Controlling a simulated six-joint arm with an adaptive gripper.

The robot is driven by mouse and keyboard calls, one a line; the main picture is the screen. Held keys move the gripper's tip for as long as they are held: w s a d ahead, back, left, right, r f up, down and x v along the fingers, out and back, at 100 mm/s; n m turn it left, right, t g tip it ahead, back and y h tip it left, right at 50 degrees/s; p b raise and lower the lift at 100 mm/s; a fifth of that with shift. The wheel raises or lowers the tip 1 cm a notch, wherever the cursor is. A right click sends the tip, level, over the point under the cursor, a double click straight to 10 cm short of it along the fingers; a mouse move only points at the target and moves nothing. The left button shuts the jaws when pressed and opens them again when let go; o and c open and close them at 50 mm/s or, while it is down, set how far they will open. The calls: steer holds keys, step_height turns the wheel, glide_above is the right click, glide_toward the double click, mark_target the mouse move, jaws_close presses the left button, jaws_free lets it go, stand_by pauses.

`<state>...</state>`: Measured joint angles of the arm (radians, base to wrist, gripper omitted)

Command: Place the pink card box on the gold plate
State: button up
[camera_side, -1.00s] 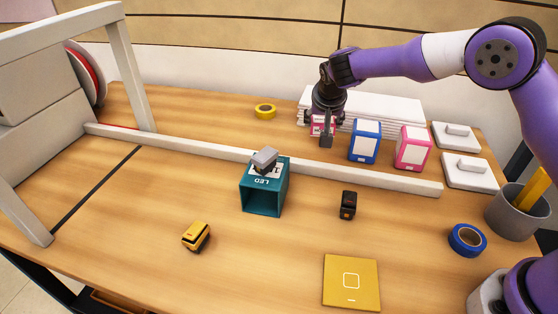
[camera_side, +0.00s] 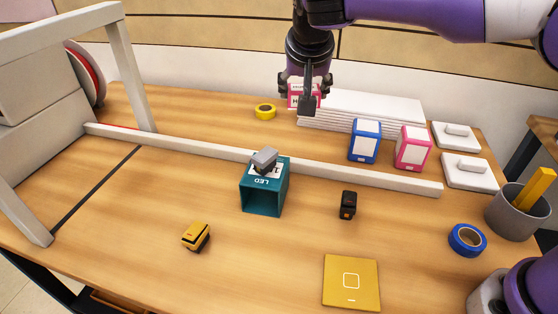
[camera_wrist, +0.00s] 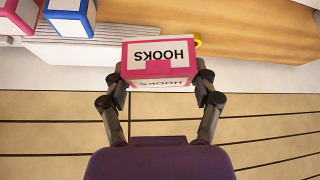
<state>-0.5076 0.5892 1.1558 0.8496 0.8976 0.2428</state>
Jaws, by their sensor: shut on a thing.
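My gripper (camera_side: 305,92) is shut on a pink and white card box (camera_side: 298,96), held in the air above the back of the table. In the wrist view the box (camera_wrist: 158,62) reads "HOOKS" and sits between both fingers of my gripper (camera_wrist: 160,80). In the side view my gripper partly hides the box. The gold plate (camera_side: 351,282) lies flat and bare at the front of the table. Another pink and white box (camera_side: 413,149) stands at the back right beside a blue and white box (camera_side: 365,141).
A pale rail (camera_side: 390,182) crosses the table between back and front. A teal open box (camera_side: 263,196) with a grey item on top, a small black item (camera_side: 348,205), a yellow toy (camera_side: 196,237), blue tape (camera_side: 467,240) and a grey cup (camera_side: 515,217) stand around.

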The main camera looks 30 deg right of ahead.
steer(key=shift+s+a+r+n+t+y, duration=0.25)
steer(key=shift+a+n+y, duration=0.2)
steer(key=shift+n, duration=0.45)
steer(key=s+a+n+y, duration=0.4)
steer(key=s+n, duration=0.1)
steer(key=n, duration=0.2)
steer(key=n+g+y, duration=0.5)
steer(key=n, duration=0.9)
glide_above(344, 291)
steer(key=a, duration=0.2)
steer(key=s+n+g, duration=0.4)
steer(key=s+n, duration=0.2)
steer(key=s, duration=0.4)
steer(key=shift+t, duration=0.25)
steer(key=w+d+f, duration=0.1)
steer(key=w+f, duration=0.2)
steer(key=f, duration=0.1)
steer(key=w+d+f, duration=0.1)
steer(key=w+f, duration=0.3)
steer(key=w+d+f, duration=0.2)
steer(key=w+f, duration=0.1)
steer(key=f, duration=0.1)
steer(key=shift+w+f, duration=0.2)
steer(key=shift+w, duration=0.05)
steer(key=shift+w+d+f, duration=0.1)
steer(key=shift+w+f, duration=0.05)
steer(key=shift+f, duration=2)
